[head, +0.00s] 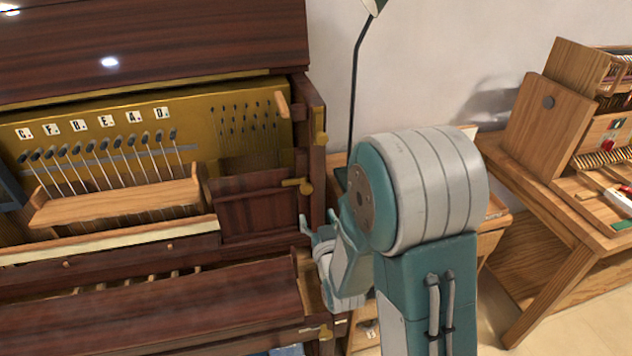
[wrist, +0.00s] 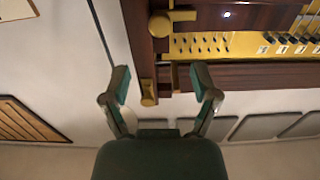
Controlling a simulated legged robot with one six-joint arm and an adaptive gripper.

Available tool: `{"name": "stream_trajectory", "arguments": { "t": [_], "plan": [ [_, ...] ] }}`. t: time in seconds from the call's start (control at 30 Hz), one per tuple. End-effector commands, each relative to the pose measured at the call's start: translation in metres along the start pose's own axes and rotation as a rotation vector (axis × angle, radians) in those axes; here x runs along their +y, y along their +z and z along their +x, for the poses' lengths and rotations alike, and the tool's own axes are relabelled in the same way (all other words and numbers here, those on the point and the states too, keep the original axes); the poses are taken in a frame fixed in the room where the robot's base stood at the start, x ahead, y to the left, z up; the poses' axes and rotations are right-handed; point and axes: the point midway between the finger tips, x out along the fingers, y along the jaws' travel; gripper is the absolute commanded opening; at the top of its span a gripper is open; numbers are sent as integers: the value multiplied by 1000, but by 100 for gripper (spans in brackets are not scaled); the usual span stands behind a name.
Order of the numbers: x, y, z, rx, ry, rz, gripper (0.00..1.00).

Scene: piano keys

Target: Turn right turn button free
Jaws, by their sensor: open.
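A brass turn button (head: 297,184) lies level on the right side of the open piano front, by the dark panel. A second brass piece (head: 320,138) sits higher on the right post. In the wrist view, one brass fitting (wrist: 148,92) shows between my fingertips, nearer the left one, and another (wrist: 172,18) lies at the top edge. I cannot tell for sure which is the right turn button. My gripper (wrist: 165,82) is open with nothing between its fingers; contact with the brass cannot be told. In the head view my arm hides most of it.
The piano (head: 150,250) fills the left, with a wooden rail (head: 118,208) and several hammers inside. A thin lamp pole (head: 355,85) rises behind its right side. A wooden workbench (head: 540,185) stands at the right. Bare wall lies between.

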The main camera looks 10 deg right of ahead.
Motion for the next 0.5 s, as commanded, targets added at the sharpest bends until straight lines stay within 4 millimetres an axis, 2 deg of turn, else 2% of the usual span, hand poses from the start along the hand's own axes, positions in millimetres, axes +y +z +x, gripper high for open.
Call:
{"name": "stream_trajectory", "arguments": {
  "t": [0.5],
  "plan": [
    [10, 0, 87, 0, 1, 10, 77]
  ]
}}
